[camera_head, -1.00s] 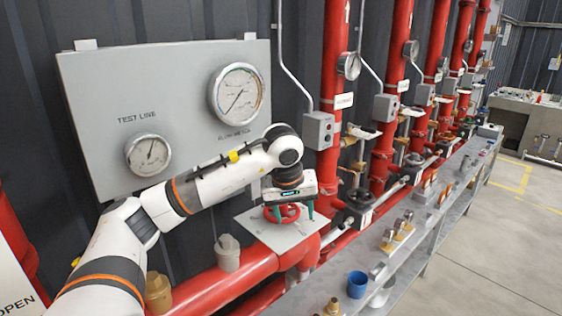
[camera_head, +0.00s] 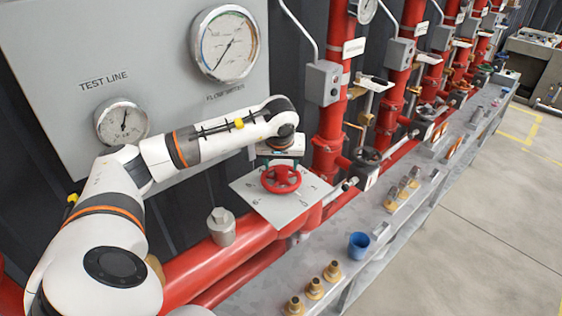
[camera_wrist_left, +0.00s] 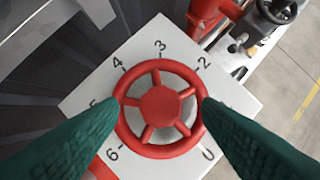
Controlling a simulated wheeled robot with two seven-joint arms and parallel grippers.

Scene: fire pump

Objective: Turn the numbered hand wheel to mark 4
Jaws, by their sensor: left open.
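The red five-spoked hand wheel (camera_head: 281,180) sits on a pale square plate (camera_head: 252,199) below the flow meter. In the left wrist view, the wheel (camera_wrist_left: 161,108) fills the middle, and the plate (camera_wrist_left: 160,30) carries the marks 2, 3, 4, 6 and 0. Mark 5 is partly hidden by the left finger. I see no clear pointer on the wheel. My left gripper (camera_wrist_left: 160,106) is open, its green fingertips at opposite sides of the rim; contact cannot be told. In the head view, the gripper (camera_head: 283,161) shows just above the wheel. My right gripper is not in view.
A grey panel with the test line gauge (camera_head: 122,124) and flow meter (camera_head: 224,43) stands behind my arm. A grey capped fitting (camera_head: 221,226) is left of the plate. A grey bench with a blue cup (camera_head: 359,245) and brass fittings (camera_head: 314,288) runs along the right.

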